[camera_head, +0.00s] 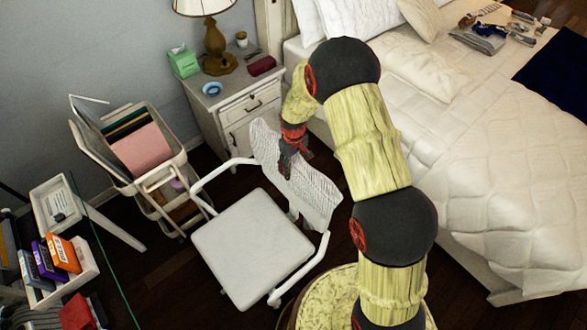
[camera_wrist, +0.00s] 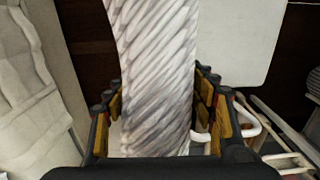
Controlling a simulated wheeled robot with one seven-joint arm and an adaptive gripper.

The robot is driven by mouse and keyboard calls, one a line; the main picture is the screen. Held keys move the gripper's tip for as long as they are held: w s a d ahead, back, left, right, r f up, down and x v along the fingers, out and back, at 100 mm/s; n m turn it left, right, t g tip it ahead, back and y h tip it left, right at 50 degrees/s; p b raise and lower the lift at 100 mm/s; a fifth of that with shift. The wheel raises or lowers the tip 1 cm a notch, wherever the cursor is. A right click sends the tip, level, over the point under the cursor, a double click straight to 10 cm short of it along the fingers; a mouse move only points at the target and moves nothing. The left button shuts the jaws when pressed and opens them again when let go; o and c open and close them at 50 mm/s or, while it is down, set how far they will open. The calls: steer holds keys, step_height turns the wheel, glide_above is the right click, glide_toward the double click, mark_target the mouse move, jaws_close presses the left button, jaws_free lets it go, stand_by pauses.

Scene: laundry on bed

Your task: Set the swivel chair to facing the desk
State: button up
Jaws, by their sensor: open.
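The white swivel chair stands on the dark floor, with its square seat (camera_head: 252,245) toward the lower left of its ribbed backrest (camera_head: 312,188), so it faces the lower left of the head view. White armrests flank the seat. My gripper (camera_head: 290,152) is at the upper left part of the backrest. In the wrist view, my gripper (camera_wrist: 158,110) has its fingers apart on both sides of the backrest (camera_wrist: 155,60); whether they touch it I cannot tell. The seat (camera_wrist: 238,40) shows behind. I cannot clearly make out a desk.
A white cart (camera_head: 170,165) with folders stands left of the chair. A nightstand (camera_head: 232,115) with a lamp (camera_head: 215,45) is behind it. The bed (camera_head: 500,190) fills the right. A white tray (camera_head: 55,205) and boxes (camera_head: 62,253) are at lower left.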

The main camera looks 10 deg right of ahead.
mark_target(298, 174)
step_height(298, 174, up, 10)
steer(key=shift+r, duration=0.1)
stand_by(0.4)
steer(key=shift+s+m, duration=0.3)
steer(key=shift+m+g, duration=0.6)
steer(key=s, duration=0.5)
steer(key=shift+d+f, duration=0.15)
steer(key=shift+f, duration=0.1)
steer(key=s+d+r+m+t+b, duration=0.2)
steer(key=s+r+t, duration=0.4)
steer(key=s+r, duration=1.8)
steer(key=shift+s+d+r+m+t+b, duration=0.3)
steer(key=shift+r+m+b, duration=0.4)
steer(key=shift+r, duration=1.25)
